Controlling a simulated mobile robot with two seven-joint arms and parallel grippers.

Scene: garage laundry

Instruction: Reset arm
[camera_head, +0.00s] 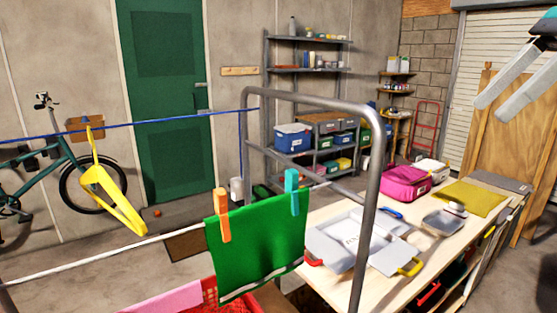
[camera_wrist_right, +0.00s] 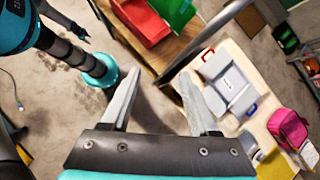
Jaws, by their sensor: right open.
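My right gripper (camera_head: 487,112) is at the upper right of the head view, raised in the air, its two pale grey fingers apart with nothing between them. In the right wrist view the same gripper (camera_wrist_right: 160,75) is open and empty, with bare concrete floor behind the gap. Teal and dark parts of my own body show at the left of that view. I do not make out my left gripper in the head view.
A green cloth (camera_head: 258,245) hangs from a line by an orange clip (camera_head: 222,215) and a blue clip (camera_head: 292,190).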

